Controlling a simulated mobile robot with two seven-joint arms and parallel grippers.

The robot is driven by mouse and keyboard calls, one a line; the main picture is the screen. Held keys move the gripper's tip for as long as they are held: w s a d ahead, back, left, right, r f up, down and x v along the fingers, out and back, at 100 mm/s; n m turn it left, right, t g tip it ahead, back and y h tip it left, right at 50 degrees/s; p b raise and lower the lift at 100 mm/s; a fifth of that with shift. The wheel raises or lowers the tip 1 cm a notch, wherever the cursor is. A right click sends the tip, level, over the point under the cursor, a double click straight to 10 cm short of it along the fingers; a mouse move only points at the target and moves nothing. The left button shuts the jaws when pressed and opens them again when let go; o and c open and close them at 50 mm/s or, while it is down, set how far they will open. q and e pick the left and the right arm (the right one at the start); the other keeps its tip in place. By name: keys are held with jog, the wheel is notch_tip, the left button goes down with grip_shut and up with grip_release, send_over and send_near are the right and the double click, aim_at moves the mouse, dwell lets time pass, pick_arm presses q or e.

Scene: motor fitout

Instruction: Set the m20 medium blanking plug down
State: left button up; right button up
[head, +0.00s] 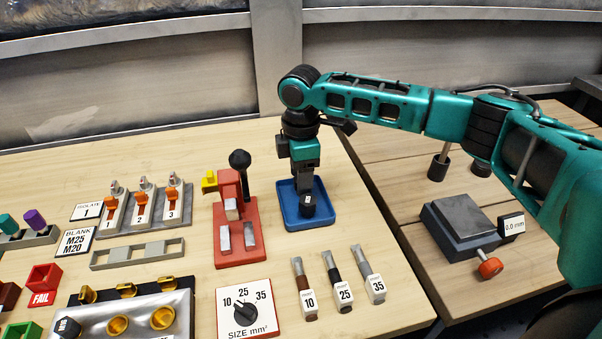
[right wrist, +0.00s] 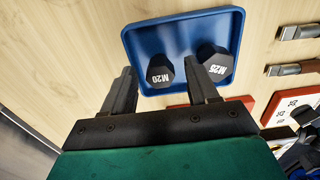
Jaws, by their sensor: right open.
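The M20 blanking plug (right wrist: 160,77), black with a white M20 label, is in the blue tray (right wrist: 184,14) in the right wrist view. The M25 plug (right wrist: 214,66) stands to its right in the same tray. My right gripper (right wrist: 160,68) is open, with its fingers on either side of the M20 plug; contact cannot be told. In the head view my right gripper (head: 305,188) points down over the blue tray (head: 324,219). One black plug (head: 307,208) shows there, its label too small to read. My left gripper is not in view.
A red press with a black-knobbed lever (head: 225,250) stands just left of the tray. Several labelled tools (head: 340,285) lie in front. The metal gland panel (head: 190,308) is at lower left. A grey vise-like block (head: 458,228) sits on the right-hand table.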

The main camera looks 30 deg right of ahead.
jog(key=shift+r, duration=0.15)
notch_tip(320, 180, up, 12)
jog(key=p, duration=0.1)
dwell(0.4)
dwell(0.4)
